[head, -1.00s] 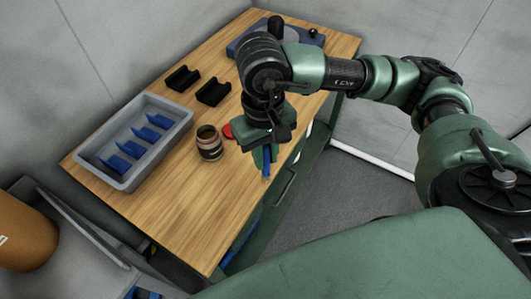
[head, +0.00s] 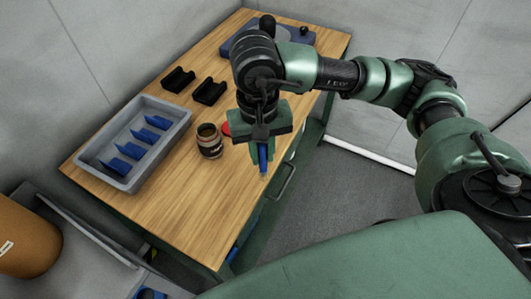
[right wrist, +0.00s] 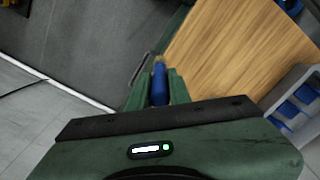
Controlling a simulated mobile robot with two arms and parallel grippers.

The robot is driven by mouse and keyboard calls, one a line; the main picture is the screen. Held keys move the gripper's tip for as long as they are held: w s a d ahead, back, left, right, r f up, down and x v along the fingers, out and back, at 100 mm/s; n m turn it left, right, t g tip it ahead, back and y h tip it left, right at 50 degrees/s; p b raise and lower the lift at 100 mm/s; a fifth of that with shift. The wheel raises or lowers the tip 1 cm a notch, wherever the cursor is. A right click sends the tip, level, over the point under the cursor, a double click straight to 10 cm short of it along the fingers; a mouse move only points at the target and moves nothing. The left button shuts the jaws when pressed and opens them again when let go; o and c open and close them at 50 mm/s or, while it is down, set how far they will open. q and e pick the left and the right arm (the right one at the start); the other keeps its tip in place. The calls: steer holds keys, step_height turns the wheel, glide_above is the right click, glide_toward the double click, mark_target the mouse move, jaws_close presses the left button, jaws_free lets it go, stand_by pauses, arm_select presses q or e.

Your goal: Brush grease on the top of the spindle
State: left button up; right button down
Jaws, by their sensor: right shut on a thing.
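My right gripper (head: 262,155) hangs over the front edge of the wooden table, to the right of the grease jar. It is shut on a blue brush, which points down and also shows between the fingers in the right wrist view (right wrist: 159,83). The open brown grease jar (head: 209,142) stands upright on the table with a dark label, apart from the brush. The red lid (head: 226,129) lies behind it, partly hidden by my gripper. I cannot clearly pick out the spindle. My left gripper is not in view.
A grey tray (head: 82,168) with several blue pieces lies at the table's left. Two black cradles (head: 209,92) sit behind the jar. A blue-grey device (head: 308,37) stands at the far end, partly behind my arm. The table's near part (head: 200,220) is clear.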

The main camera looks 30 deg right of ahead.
steer(key=w+a+r+n+g+y+p, duration=0.15)
steer(key=w+n, duration=0.35)
steer(key=n, duration=0.7)
steer(key=w+a+r+n+y+p, duration=0.1)
steer(key=w+r+n+p, duration=0.15)
steer(key=w+n, duration=0.6)
steer(key=w+a+r+n+y+p, duration=0.1)
steer(key=w+n+p, duration=0.1)
steer(key=n, duration=1.2)
steer(key=w+f+m+t+b, duration=0.3)
steer(key=f+m, duration=0.3)
steer(key=m, duration=0.6)
steer(key=shift+w+d+f, duration=0.15)
steer(key=shift+w, duration=0.45)
steer(key=shift+f+y+b, duration=0.25)
steer(key=shift+f+b, duration=0.05)
steer(key=shift+f, duration=0.3)
steer(key=shift+s+f, duration=0.1)
